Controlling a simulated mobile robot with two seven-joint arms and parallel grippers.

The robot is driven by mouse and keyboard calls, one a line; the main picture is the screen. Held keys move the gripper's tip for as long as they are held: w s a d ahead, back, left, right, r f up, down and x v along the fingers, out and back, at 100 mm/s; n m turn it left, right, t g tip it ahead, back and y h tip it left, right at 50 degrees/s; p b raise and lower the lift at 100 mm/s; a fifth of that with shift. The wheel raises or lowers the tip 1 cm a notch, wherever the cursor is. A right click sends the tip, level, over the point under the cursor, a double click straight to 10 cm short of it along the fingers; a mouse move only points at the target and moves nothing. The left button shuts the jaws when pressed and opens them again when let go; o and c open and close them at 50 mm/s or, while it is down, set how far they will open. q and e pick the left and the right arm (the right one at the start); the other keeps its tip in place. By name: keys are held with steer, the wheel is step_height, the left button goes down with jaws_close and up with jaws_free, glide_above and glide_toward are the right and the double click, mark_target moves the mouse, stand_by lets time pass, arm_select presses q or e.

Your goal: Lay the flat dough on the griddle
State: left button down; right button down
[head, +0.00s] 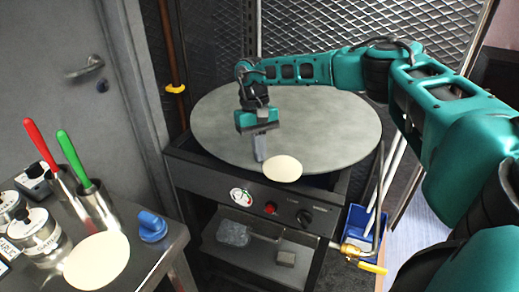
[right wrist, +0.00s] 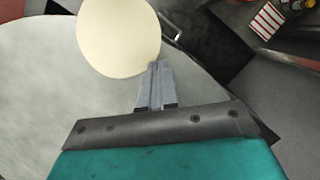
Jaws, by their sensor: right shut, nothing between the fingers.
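A round, pale flat dough (head: 283,169) lies at the front edge of the large round grey griddle (head: 330,115), partly reaching over its rim. The dough also shows in the right wrist view (right wrist: 118,36), where it covers part of the griddle edge. My right gripper (head: 261,157) points down over the griddle, just left of the dough. Its fingers (right wrist: 158,66) are shut with nothing between them, and the tips appear at the dough's edge; I cannot tell if they touch it. A second flat dough (head: 97,261) lies on the metal counter at the left. My left gripper is not in view.
The metal counter (head: 150,254) also holds a blue knob-like item (head: 152,226), metal cups with a red-handled (head: 40,143) and a green-handled tool (head: 73,158), and canisters. The stove front (head: 255,197) has knobs. A yellow-handled valve (head: 372,267) sticks out at right. Most of the griddle is bare.

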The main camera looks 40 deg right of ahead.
steer(key=shift+s+a+r+p, duration=0.1)
steer(key=shift+s+a+p, duration=0.15)
steer(key=shift+s+p, duration=0.55)
steer(key=shift+s+a, duration=0.1)
steer(key=shift+s, duration=0.15)
